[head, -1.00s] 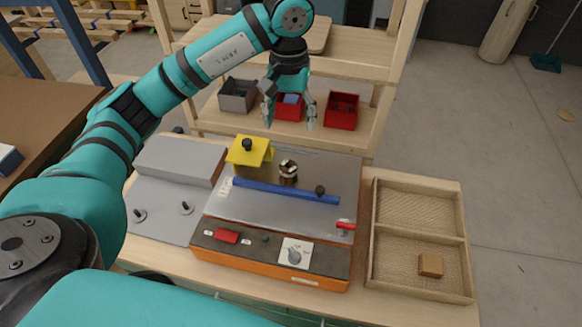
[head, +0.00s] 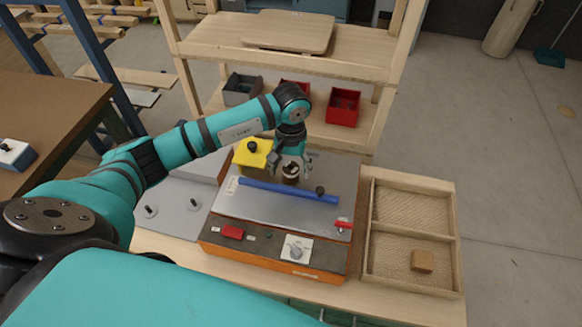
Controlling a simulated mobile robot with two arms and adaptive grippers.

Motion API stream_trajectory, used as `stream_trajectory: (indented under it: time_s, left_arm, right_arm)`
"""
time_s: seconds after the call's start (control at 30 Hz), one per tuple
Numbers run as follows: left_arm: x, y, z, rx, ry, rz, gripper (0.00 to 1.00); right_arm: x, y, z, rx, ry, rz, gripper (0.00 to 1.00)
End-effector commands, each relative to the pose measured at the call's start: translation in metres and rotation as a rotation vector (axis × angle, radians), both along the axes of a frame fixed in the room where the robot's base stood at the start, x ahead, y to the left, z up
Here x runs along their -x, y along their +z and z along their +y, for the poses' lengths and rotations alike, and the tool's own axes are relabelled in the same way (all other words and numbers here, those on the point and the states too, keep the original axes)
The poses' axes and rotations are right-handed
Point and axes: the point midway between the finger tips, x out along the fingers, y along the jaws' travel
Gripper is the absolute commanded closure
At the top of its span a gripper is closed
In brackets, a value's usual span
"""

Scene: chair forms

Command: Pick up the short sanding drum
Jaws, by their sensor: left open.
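The short sanding drum, a small brown and metallic cylinder (head: 291,173), stands on the grey top of the orange-fronted machine (head: 330,217), behind the blue bar. My left gripper (head: 292,174) points down over the drum. Its fingers are open, one on each side of the drum. I cannot tell whether they touch it. The gripper partly hides the drum's upper part. My right gripper is not in view.
A yellow block with a black knob (head: 252,154) stands close left of the drum. The blue bar (head: 285,190) lies just in front. A divided wooden tray (head: 411,238) with a small wooden block (head: 422,261) is at right. A shelf with red bins (head: 343,106) stands behind.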

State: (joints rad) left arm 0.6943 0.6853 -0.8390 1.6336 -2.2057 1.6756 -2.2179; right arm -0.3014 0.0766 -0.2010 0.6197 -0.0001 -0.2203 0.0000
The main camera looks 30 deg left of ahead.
Motion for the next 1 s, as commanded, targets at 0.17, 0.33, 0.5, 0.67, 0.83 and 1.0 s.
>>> stream_trajectory:
  time_s: [0.17,0.33,0.5,0.67,0.83,1.0]
  left_arm:
    - [0.000,-0.018,-0.001,0.002,0.001,0.000,0.32]
    - [-0.001,-0.021,0.000,0.000,0.000,-0.002,0.32]
    - [-0.001,-0.021,0.000,0.001,0.000,-0.001,0.43]
    - [-0.001,-0.021,0.000,0.001,0.000,-0.001,0.64]
    - [-0.001,-0.020,0.000,0.001,0.000,-0.001,0.86]
    - [-0.001,-0.020,0.000,0.000,0.000,-0.002,0.92]
  right_arm:
    - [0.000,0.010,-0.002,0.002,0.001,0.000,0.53]
    - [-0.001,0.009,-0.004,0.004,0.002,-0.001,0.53]
    - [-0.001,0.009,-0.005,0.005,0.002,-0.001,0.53]
    - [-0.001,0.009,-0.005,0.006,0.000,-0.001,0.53]
    - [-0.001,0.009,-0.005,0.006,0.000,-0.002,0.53]
    - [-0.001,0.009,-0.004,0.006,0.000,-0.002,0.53]
